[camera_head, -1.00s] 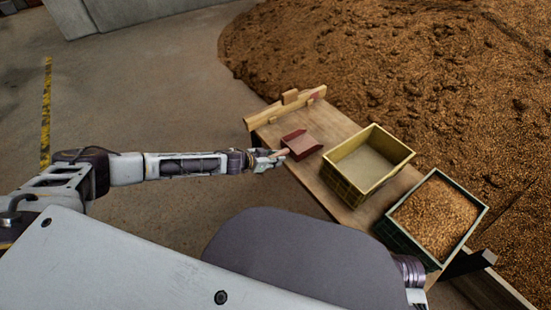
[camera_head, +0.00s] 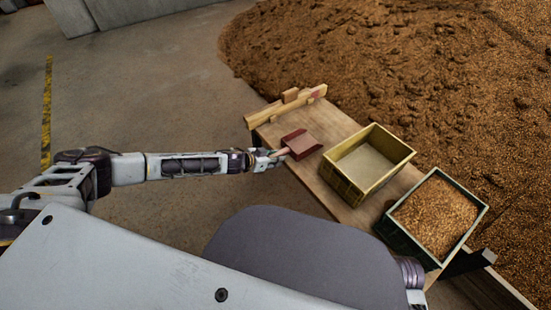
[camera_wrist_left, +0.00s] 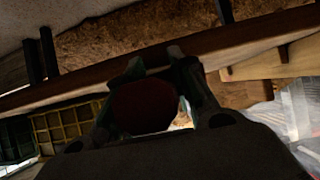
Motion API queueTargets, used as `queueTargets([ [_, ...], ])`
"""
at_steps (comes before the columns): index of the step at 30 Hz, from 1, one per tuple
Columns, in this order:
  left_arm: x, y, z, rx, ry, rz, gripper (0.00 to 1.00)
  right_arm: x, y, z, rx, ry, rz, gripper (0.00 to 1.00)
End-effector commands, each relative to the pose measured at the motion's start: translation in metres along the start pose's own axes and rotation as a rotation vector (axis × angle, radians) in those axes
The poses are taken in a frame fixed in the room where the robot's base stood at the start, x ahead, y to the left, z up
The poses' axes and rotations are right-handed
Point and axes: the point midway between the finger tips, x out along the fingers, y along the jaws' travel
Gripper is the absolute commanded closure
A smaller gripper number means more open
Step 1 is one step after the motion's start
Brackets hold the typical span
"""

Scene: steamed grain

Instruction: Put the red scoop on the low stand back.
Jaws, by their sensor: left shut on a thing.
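The red scoop (camera_head: 301,144) is at the left end of the wooden table, its handle pointing left toward me. My left gripper (camera_head: 276,155) is shut on the scoop's handle at the table's near edge. In the left wrist view, a dark reddish rounded shape (camera_wrist_left: 143,108), likely the scoop's handle, sits between the fingers. I cannot tell whether the scoop touches the surface under it. A low wooden rail with small blocks (camera_head: 285,107) stands at the table's far left end; I cannot tell whether this is the low stand. My right gripper is out of view.
On the wooden table (camera_head: 327,122), a nearly empty yellow crate (camera_head: 347,194) stands right of the scoop. A green crate of grain (camera_head: 404,240) stands farther right. A large brown grain heap (camera_head: 400,70) lies behind. The floor at left is clear.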

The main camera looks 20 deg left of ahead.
Motion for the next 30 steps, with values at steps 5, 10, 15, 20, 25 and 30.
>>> queueTargets([
  [5, 0.001, 0.000, 0.000, 0.000, 0.002, 0.000, 0.69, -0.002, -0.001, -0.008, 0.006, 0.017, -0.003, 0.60],
  [10, 0.001, 0.000, 0.000, 0.000, 0.001, 0.000, 0.50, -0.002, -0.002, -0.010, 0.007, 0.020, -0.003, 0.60],
  [15, 0.001, 0.000, 0.001, 0.000, 0.000, 0.000, 0.50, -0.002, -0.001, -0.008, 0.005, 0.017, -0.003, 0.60],
  [20, 0.000, 0.000, 0.002, 0.000, -0.001, -0.001, 0.50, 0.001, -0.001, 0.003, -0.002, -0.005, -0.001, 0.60],
  [25, -0.004, -0.001, 0.002, -0.001, -0.001, -0.001, 0.50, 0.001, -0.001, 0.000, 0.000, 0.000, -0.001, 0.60],
  [30, -0.013, -0.001, 0.002, -0.001, -0.001, -0.001, 0.50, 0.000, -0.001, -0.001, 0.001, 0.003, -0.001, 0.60],
])
